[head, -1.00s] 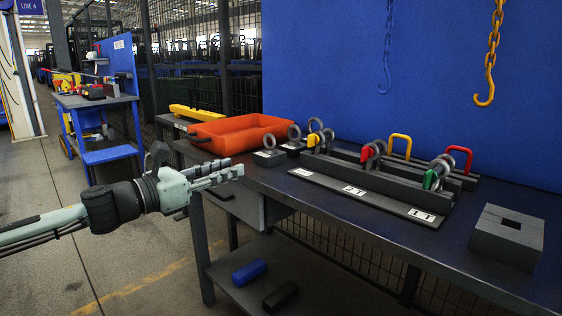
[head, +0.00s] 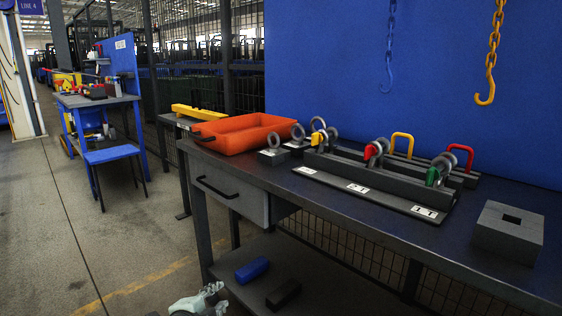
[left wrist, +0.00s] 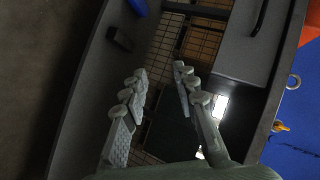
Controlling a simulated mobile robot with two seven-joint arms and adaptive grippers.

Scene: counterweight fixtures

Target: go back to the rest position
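My left gripper (head: 208,296) shows at the bottom edge of the head view, low beside the bench's lower shelf, with most of the arm out of the picture. In the left wrist view its two grey fingers (left wrist: 160,72) stand apart with nothing between them, so it is open and empty. Below and beyond the fingers are the shelf and wire mesh. My right gripper is in neither view.
The dark workbench (head: 345,203) holds an orange tray (head: 240,134), ring-topped weights, a fixture rail (head: 375,180) and a grey slotted block (head: 507,232). Blue (head: 251,270) and black (head: 283,294) blocks lie on the lower shelf (head: 237,290). Floor to the left is clear.

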